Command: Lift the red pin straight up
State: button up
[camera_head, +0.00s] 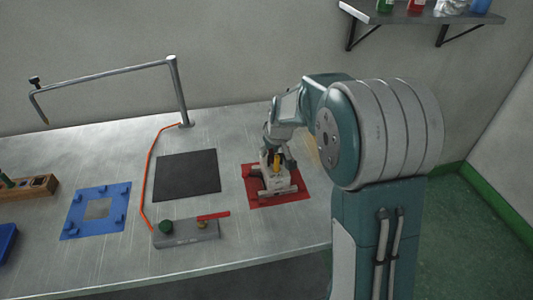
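My gripper (277,165) points down over a light grey block (278,194) that rests on a red mat (295,200) on the bench. A small yellow part (277,160) shows at the gripper, and I cannot tell what it belongs to. No red pin can be made out; the gripper and my arm hide part of the block. The fingers are too small and too overlapped with the block to show whether they are open or shut.
A grey base (187,236) with a red lever (213,215) and green knob stands in front. A black mat (187,175), a blue fixture (97,209) and a wooden rack (28,187) lie to the left. A bent metal pipe (178,92) rises behind. A shelf (424,15) holds bottles.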

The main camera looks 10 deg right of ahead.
jog(key=shift+w+a+f, duration=0.1)
jog(key=shift+w+f, duration=0.05)
jog(key=shift+f, duration=0.35)
jog(key=shift+d+f, duration=0.1)
jog(key=shift+d, duration=0.7)
grip_shut()
jog(key=shift+a, duration=0.5)
jog(key=shift+d, duration=0.1)
jog(key=shift+d, duration=0.15)
